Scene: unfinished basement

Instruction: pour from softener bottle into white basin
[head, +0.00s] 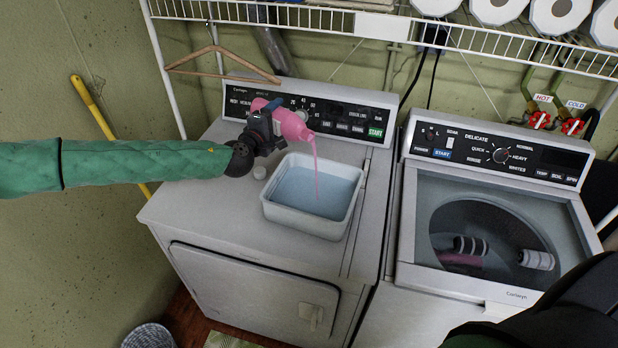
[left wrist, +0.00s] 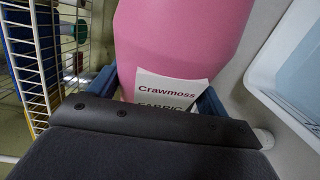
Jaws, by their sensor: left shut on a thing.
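The pink softener bottle (head: 290,124) is tilted, its mouth toward the right, above the back of the white basin (head: 340,227). A pink stream (head: 316,170) runs from its mouth down into the basin, which stands on the left machine and shows a bluish inside. My left gripper (head: 264,126) is shut on the bottle. In the left wrist view the pink bottle (left wrist: 180,35) fills the space between the fingers, with a label reading "Crawmoss FABRIC". A small white cap (head: 260,172) sits left of the basin. My right gripper is not in view.
The left machine's control panel (head: 240,104) stands behind the basin. The right washer's open drum (head: 500,220) holds striped rolls and something pink. A wire shelf (head: 400,28) with a hanger (head: 222,54) is overhead. The left machine's front top (head: 215,215) is clear.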

